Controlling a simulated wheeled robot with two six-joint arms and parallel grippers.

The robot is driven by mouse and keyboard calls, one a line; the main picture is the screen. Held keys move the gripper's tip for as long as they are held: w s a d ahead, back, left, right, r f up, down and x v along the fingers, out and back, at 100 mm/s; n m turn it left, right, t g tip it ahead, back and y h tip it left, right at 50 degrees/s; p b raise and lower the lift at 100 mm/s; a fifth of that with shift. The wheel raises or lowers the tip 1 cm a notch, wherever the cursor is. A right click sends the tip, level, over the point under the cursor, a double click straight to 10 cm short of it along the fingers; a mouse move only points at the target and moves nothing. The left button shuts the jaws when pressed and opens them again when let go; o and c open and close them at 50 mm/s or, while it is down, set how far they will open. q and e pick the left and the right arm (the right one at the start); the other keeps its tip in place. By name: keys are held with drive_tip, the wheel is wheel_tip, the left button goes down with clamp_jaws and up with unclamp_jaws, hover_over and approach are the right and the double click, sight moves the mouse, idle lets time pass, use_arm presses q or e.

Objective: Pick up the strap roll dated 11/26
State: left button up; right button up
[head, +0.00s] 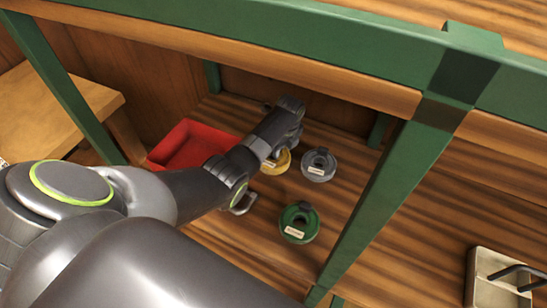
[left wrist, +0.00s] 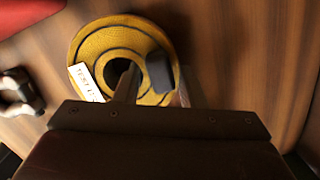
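In the head view a yellow strap roll (head: 281,165), a grey roll (head: 319,166) and a green roll (head: 299,222) lie flat on a wooden shelf, each with a white label too small to read. My left gripper (head: 272,150) is over the yellow roll and partly hides it. In the left wrist view the yellow roll (left wrist: 93,45) sits under the gripper (left wrist: 155,92), its label blurred. The fingers are apart, one over the centre hole and one at the outer edge; contact is not clear. My right gripper is out of view.
A red bin (head: 185,143) stands left of my left forearm. A small metal fitting (head: 243,204) lies below it. A green post (head: 385,205) and the upper shelf's edge (head: 250,55) frame the opening.

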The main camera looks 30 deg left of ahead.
use_arm(q)
drive_tip(key=c, duration=0.4)
drive_tip(key=shift+r, duration=0.1)
drive_tip(key=shift+c, duration=0.2)
